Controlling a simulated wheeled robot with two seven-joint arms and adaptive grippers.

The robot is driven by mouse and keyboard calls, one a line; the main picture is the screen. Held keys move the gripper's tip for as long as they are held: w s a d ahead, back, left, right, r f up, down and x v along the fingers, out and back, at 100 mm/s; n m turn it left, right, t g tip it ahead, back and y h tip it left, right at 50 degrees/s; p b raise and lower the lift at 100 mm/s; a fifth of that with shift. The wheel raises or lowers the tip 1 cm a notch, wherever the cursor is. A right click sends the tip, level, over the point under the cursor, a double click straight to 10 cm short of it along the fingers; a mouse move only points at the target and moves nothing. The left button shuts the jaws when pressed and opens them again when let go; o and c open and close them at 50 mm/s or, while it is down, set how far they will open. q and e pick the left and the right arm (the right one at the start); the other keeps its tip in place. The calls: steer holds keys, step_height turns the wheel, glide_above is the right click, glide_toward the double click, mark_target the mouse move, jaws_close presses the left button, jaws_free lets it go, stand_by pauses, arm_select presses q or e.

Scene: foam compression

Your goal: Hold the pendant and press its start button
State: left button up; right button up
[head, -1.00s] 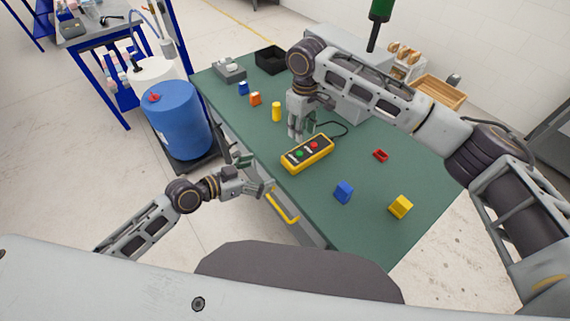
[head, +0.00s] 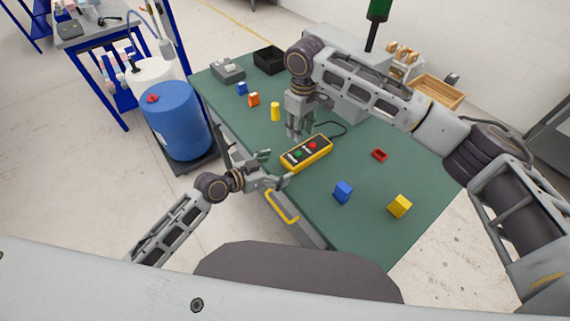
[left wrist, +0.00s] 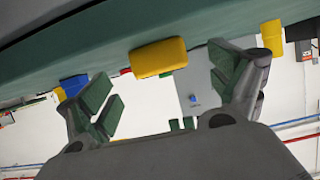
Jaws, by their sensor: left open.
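The yellow pendant (head: 307,154) lies on the green table, with a dark face carrying a green button (head: 298,154) and a red button (head: 313,145). My left gripper (head: 279,167) is open and empty at the table's near edge, just left of the pendant and apart from it. In the left wrist view, the pendant's yellow end (left wrist: 158,57) shows ahead between the spread fingers (left wrist: 162,80).
A yellow cylinder (head: 275,112), blue block (head: 343,193), yellow block (head: 400,206) and red part (head: 379,155) stand on the green table (head: 330,215). A dark cable (head: 338,124) runs behind the pendant. A yellow handle (head: 283,207) is on the table's front side. A blue barrel (head: 177,120) stands left.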

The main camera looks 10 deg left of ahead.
mark_target(285, 164)
arm_select(q)
steer(key=shift+x, duration=1.95)
steer(key=c, duration=1.4)
steer(key=shift+c, duration=0.7)
arm_select(e)
jaws_close()
steer(key=shift+a, duration=0.15)
